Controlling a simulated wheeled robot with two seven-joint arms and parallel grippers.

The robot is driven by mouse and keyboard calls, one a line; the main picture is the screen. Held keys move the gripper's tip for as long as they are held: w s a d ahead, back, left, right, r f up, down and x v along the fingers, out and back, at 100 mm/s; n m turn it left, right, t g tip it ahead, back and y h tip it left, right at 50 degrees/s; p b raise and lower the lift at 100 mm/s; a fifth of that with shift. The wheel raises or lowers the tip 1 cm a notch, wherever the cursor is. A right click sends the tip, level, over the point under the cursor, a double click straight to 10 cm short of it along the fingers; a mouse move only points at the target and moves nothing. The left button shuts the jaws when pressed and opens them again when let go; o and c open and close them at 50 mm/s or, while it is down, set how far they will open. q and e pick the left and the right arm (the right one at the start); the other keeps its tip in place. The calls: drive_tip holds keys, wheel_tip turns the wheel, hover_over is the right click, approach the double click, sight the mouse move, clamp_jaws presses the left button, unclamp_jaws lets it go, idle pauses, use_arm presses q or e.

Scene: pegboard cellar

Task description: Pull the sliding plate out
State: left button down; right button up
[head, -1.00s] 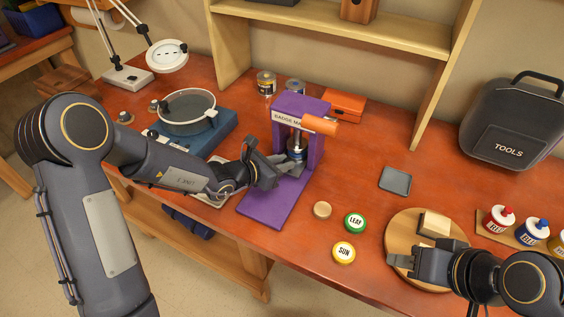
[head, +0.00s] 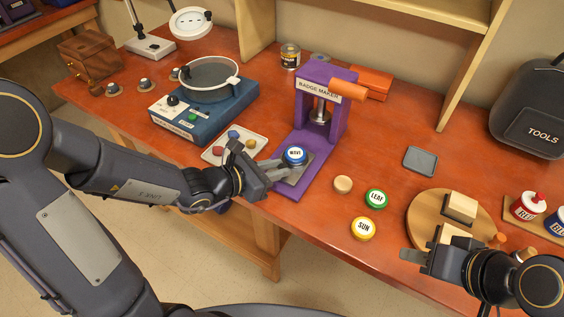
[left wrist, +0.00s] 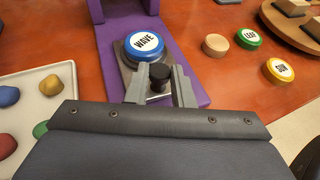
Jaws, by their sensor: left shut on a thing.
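The purple badge maker (head: 318,105) stands on the bench, its base running toward the front edge. The grey sliding plate (head: 299,174) is on the front part of that base, clear of the press head. A blue and white WAVE badge (head: 295,155) sits on the plate; it also shows in the left wrist view (left wrist: 146,47). My left gripper (head: 275,170) is shut on the plate's dark knob (left wrist: 159,79), at the plate's near end. My right gripper (head: 415,256) is at the lower right beside the round wooden board; its fingers are too small to judge.
A green LEAF badge (head: 376,199), a yellow SUN badge (head: 363,228) and a small wooden disc (head: 343,185) lie right of the press. A white tray (head: 248,135) with coloured lumps is left of it. The round board (head: 425,210) holds blocks.

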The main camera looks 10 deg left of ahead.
use_arm(q)
drive_tip(key=shift+s+f, duration=0.1)
drive_tip(key=c, duration=1.6)
unclamp_jaws()
drive_tip(key=o, duration=0.3)
drive_tip(key=shift+s+a, duration=0.1)
drive_tip(key=shift+s, duration=0.05)
drive_tip(key=shift+o, duration=0.2)
drive_tip(key=p+v, duration=0.1)
drive_tip(key=v, duration=0.5)
drive_tip(key=shift+a+r, duration=0.15)
drive_tip(key=shift+r, duration=0.1)
drive_tip(key=shift+s+a+r, duration=0.15)
drive_tip(key=shift+s+a, duration=0.3)
drive_tip(key=shift+s, duration=0.1)
